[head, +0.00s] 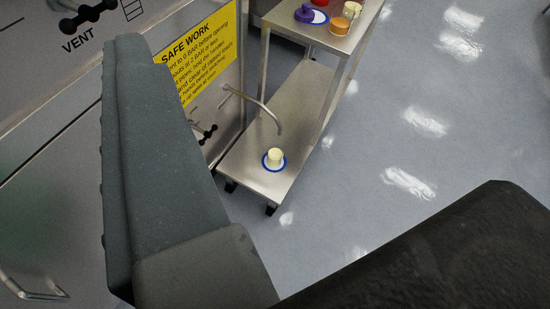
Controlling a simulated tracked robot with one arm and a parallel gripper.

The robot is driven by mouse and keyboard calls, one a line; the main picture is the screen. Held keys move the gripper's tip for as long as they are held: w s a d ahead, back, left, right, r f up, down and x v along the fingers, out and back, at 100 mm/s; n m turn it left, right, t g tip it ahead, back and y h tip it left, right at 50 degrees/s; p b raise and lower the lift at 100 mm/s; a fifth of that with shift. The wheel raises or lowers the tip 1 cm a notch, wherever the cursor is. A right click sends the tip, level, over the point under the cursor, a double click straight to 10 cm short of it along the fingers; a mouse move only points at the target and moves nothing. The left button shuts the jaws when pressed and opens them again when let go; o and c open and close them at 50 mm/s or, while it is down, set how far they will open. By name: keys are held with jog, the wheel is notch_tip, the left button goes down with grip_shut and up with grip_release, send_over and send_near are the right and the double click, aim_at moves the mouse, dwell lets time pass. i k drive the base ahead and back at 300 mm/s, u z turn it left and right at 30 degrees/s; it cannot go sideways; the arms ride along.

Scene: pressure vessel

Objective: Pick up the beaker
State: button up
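A small cream beaker-like vessel (275,156) stands upright on a blue-ringed spot on the lower shelf of a metal trolley, below the end of a bent metal spout (262,104). My gripper (312,112) shows as two large dark fingers, one along the left and one at the lower right. They are wide apart with nothing between them. The vessel appears in the gap, well beyond the fingers and not touched.
The trolley's upper shelf (330,36) carries a purple item (304,13), an orange cup (339,26) and a cream cup (352,9). A steel cabinet (60,130) with a yellow safety sign (205,52) stands at left. The grey floor (440,120) at right is clear.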

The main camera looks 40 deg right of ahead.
aim_at(276, 152)
jog(key=u, duration=1.55)
jog(key=k, duration=1.2)
jog(key=z, duration=2.05)
jog(key=i, duration=1.05)
jog(key=z, duration=0.05)
